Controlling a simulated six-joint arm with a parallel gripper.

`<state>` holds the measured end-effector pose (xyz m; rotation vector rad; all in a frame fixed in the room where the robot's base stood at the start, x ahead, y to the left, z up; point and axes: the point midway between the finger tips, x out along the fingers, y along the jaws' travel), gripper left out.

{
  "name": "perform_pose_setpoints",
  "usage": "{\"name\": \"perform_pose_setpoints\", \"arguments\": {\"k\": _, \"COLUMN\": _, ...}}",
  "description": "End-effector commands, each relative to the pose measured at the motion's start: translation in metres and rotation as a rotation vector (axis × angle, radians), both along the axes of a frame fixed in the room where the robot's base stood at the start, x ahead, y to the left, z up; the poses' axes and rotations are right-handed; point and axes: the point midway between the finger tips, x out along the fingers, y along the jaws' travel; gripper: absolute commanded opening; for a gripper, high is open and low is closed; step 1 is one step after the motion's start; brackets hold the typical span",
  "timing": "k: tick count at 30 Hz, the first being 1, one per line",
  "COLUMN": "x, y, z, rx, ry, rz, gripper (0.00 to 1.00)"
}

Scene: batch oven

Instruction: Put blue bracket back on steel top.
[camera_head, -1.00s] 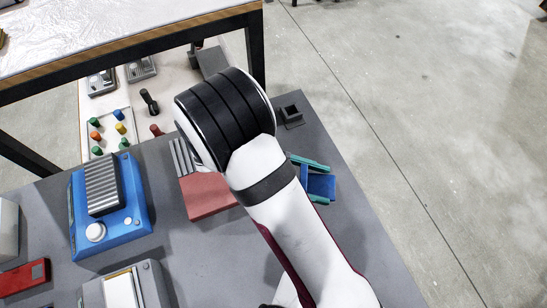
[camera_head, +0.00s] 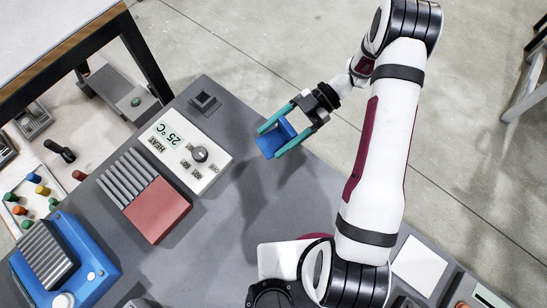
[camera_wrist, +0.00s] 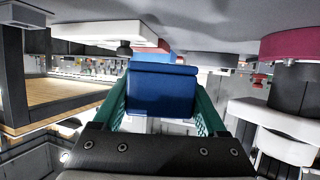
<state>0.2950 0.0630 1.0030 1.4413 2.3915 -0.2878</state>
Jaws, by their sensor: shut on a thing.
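My gripper (camera_head: 270,142) has teal fingers shut on the blue bracket (camera_head: 275,138), near the right edge of the grey bench. In the wrist view the blue bracket (camera_wrist: 162,90) fills the space between my teal fingers and hides what lies behind it. The bracket appears held above the bench, with a shadow to its left. A table with a pale, metallic-looking top (camera_head: 45,30) and a brown edge stands at the upper left; only part of it shows, and I cannot tell for sure that it is the steel top.
A white heater box (camera_head: 185,155) with a knob stands left of my gripper. Beside it are a ribbed grey and red block (camera_head: 155,210) and a blue device (camera_head: 65,265). A small dark square holder (camera_head: 204,102) sits at the bench's far corner. Bare bench lies below my gripper.

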Motion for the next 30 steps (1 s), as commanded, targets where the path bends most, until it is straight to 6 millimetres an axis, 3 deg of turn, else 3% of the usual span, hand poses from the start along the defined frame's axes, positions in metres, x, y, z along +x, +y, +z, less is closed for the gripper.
{"name": "perform_pose_setpoints", "arguments": {"k": 13, "x": 0.008, "y": -0.006, "z": 0.0, "rx": 0.004, "ry": 0.0, "rz": -0.052, "gripper": 0.0}}
{"name": "perform_pose_setpoints", "arguments": {"k": 24, "x": 0.008, "y": -0.006, "z": -0.052, "rx": 0.005, "ry": 0.002, "rz": -0.051, "gripper": 0.0}}
{"name": "perform_pose_setpoints", "arguments": {"k": 30, "x": 0.008, "y": -0.006, "z": -0.065, "rx": 0.003, "ry": 0.0, "rz": -0.049, "gripper": 0.0}}
